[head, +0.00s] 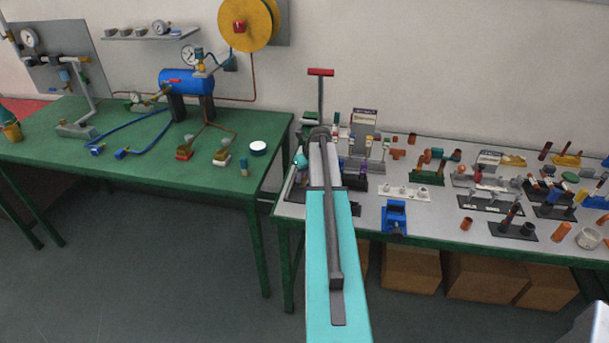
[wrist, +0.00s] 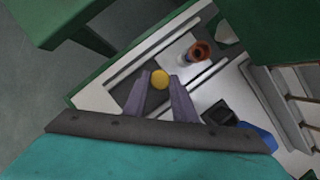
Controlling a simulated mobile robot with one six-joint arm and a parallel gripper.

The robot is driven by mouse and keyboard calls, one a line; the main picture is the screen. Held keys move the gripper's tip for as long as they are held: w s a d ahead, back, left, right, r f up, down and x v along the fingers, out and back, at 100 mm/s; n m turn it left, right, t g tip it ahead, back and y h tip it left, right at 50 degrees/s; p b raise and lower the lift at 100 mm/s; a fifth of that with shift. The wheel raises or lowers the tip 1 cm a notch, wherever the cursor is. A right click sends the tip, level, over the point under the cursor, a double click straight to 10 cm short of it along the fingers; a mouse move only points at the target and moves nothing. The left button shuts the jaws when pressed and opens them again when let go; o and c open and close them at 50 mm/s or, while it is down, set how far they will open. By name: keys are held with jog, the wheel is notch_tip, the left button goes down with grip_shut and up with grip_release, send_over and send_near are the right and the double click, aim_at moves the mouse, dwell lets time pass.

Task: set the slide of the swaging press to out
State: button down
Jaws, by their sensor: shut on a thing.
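In the wrist view my gripper (wrist: 160,85) reaches down over the bench with its two purple-grey fingers on either side of a round yellow knob (wrist: 159,79). It is shut on this knob. A dark flat part and pale rails lie around the knob, but I cannot tell for sure which of them belong to the swaging press or how far its slide is out. In the head view my own arm covers this spot, and the gripper and knob are hidden behind it.
The grey right bench (head: 290,212) is crowded with small fittings and stands. A blue vise-like block (head: 395,215) stands near its front edge, right of my arm. An orange-brown ring (wrist: 199,51) is near my fingers. The green left bench (head: 60,155) carries a blue tank (head: 186,82).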

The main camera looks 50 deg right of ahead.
jog(key=shift+s+a, duration=0.65)
jog(key=shift+a, duration=0.4)
jog(key=shift+s+a, duration=0.65)
jog(key=shift+a, duration=0.4)
jog(key=shift+s+a, duration=0.65)
jog(key=shift+a, duration=0.4)
jog(key=c, duration=1.5)
grip_release()
jog(key=shift+b+v, duration=1.8)
jog(key=shift+v, duration=5.15)
jog(key=shift+s, duration=0.1)
